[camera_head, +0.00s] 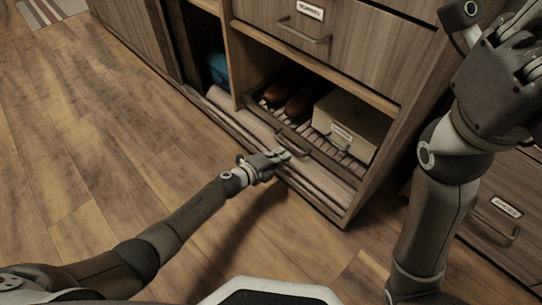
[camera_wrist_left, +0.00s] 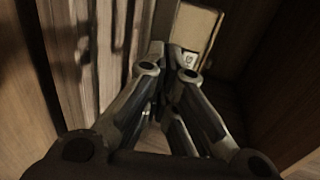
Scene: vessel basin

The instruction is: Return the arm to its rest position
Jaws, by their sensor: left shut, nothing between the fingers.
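My left arm reaches in from the lower left in the head view. Its gripper (camera_head: 282,155) is shut and empty, low beside the handle (camera_head: 293,142) of the bottom slatted drawer. I cannot tell whether it touches the handle. In the left wrist view the fingers (camera_wrist_left: 170,62) come together at their tips, with a tan box (camera_wrist_left: 195,28) beyond them. My right arm stands raised at the right of the head view. Its gripper (camera_head: 518,45) is partly cut off by the picture edge, and its opening is unclear.
The slatted drawer holds brown shoes (camera_head: 297,98) and a labelled tan box (camera_head: 352,124). A closed drawer (camera_head: 335,45) is above. Another labelled drawer (camera_head: 497,222) is at the right, near my right arm. The wooden floor (camera_head: 100,150) at the left is clear.

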